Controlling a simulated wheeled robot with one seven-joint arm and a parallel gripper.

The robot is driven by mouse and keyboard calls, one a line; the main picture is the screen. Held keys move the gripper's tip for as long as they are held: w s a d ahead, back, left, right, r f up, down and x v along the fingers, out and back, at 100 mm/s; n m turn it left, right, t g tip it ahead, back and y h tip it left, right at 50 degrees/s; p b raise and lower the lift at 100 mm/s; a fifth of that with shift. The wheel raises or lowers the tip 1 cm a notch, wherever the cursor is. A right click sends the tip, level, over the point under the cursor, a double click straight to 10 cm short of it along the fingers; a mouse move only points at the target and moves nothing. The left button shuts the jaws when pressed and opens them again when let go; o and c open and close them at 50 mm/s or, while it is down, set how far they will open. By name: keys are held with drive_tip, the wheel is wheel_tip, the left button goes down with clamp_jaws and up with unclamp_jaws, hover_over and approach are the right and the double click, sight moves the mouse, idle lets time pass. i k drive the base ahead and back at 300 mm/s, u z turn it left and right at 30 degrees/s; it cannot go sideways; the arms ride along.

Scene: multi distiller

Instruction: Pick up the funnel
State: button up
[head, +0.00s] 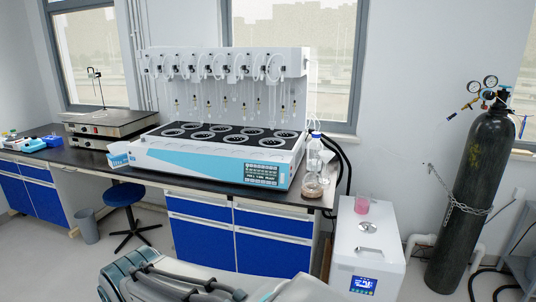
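I cannot make out a funnel for certain in the head view. A clear glass bottle (314,157) stands upright at the right end of the dark bench, beside the distiller. A small clear vessel with a brownish base (312,187) stands in front of it, near the bench's edge; its exact shape is too small to tell. My gripper is not in view; only grey parts of my own arm show along the bottom edge.
The large white and blue distiller (215,150) fills most of the bench (90,157). A dark gas cylinder (480,185) stands at the right. A blue stool (123,194) is at the left.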

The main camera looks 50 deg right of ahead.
sight(326, 162)
drive_tip(key=z, duration=0.4)
drive_tip(key=i, duration=1.55)
drive_tip(key=z, duration=1.5)
drive_tip(key=i, duration=0.75)
drive_tip(key=z, duration=1.45)
drive_tip(key=i, duration=0.85)
drive_tip(key=z, duration=0.05)
